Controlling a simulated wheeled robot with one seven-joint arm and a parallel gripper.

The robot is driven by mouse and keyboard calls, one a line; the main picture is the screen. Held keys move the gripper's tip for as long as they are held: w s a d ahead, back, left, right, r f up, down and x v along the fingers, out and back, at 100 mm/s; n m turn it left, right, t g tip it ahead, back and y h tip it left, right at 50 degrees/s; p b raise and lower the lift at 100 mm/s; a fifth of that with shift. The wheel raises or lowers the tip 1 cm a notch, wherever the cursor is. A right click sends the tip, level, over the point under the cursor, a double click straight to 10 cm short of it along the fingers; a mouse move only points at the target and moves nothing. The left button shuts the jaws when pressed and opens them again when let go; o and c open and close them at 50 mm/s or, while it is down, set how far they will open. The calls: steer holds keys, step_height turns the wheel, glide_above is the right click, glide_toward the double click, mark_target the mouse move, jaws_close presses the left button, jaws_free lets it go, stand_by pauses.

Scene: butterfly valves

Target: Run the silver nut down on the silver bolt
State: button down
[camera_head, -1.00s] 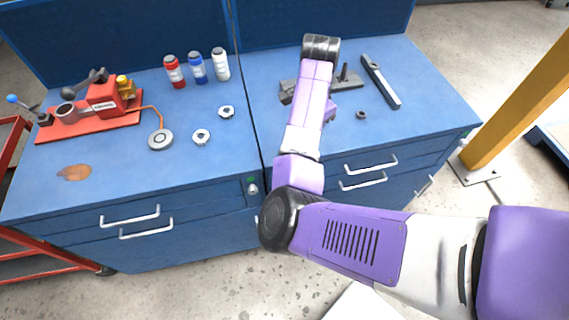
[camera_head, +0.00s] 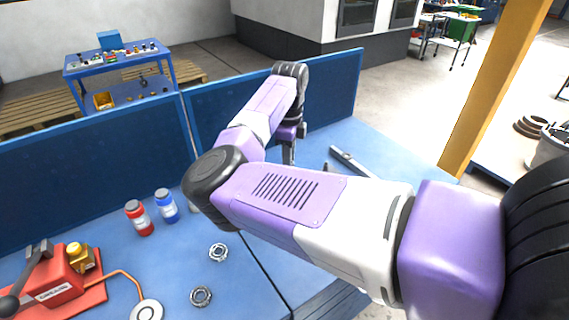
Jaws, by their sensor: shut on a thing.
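My gripper (camera_head: 289,152) points down over the right part of the blue bench, behind my own arm. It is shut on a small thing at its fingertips. I cannot make that thing out, so I cannot tell whether it is the silver nut. A short dark upright post (camera_head: 326,167) shows just right of the gripper. The silver bolt cannot be told apart here, and my arm hides the bench around the fingertips.
A grey bar (camera_head: 350,160) lies right of the gripper. Two metal rings (camera_head: 218,252) (camera_head: 201,296), a red bottle (camera_head: 139,217), a blue bottle (camera_head: 166,205) and a red device (camera_head: 62,283) are on the left bench. A yellow post (camera_head: 492,90) stands at right.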

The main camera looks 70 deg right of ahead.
steer(key=shift+f+b, duration=1.8)
steer(key=shift+f, duration=0.85)
steer(key=shift+f, duration=0.85)
stand_by(1.3)
steer(key=m+b, duration=0.1)
steer(key=m, duration=0.5)
steer(key=shift+f+b, duration=0.1)
steer(key=shift+b, duration=0.2)
steer(key=m+b, duration=0.1)
steer(key=m, duration=0.5)
steer(key=shift+b, duration=0.3)
steer(key=c, duration=1.4)
jaws_free()
steer(key=shift+o, duration=0.2)
